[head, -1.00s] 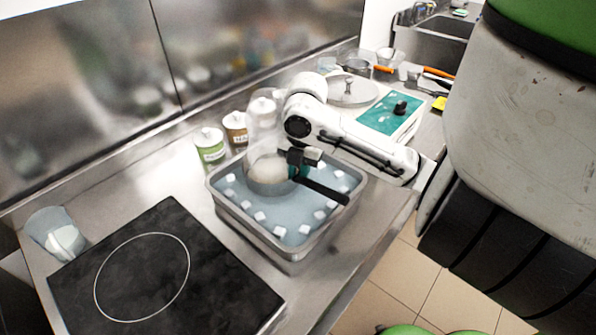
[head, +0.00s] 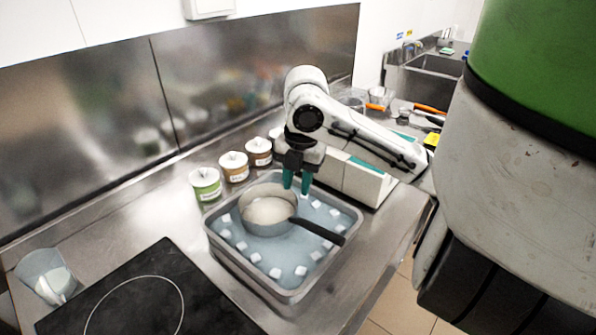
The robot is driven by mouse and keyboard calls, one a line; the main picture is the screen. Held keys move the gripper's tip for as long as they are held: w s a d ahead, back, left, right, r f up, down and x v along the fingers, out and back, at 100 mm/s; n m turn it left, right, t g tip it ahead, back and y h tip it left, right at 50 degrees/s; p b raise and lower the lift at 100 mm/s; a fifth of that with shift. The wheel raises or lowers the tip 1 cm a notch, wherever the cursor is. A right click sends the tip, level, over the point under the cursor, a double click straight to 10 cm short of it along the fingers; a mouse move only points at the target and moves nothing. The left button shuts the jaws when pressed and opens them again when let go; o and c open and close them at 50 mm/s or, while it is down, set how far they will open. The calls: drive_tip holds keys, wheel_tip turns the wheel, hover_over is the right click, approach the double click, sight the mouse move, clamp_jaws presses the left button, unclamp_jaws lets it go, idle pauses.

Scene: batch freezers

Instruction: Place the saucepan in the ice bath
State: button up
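The saucepan (head: 270,212) sits in the ice bath, a rectangular metal tray (head: 222,252) of bluish water with several white ice cubes. Pale contents show inside the pan. Its black handle (head: 318,229) points right, toward the tray's right rim. My gripper (head: 297,183) points down just above and behind the pan, near the tray's back edge. Its two teal fingers are apart with nothing between them. The fingers are clear of the handle.
Several lidded tubs (head: 233,166) stand behind the tray. A black cooktop (head: 140,295) lies at front left, with a clear jug (head: 46,275) beyond it. A sink (head: 433,75) is at far right.

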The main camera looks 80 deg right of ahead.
wheel_tip(320, 180, up, 2)
drive_tip(key=shift+s+r, duration=0.1)
drive_tip(key=shift+r, duration=0.1)
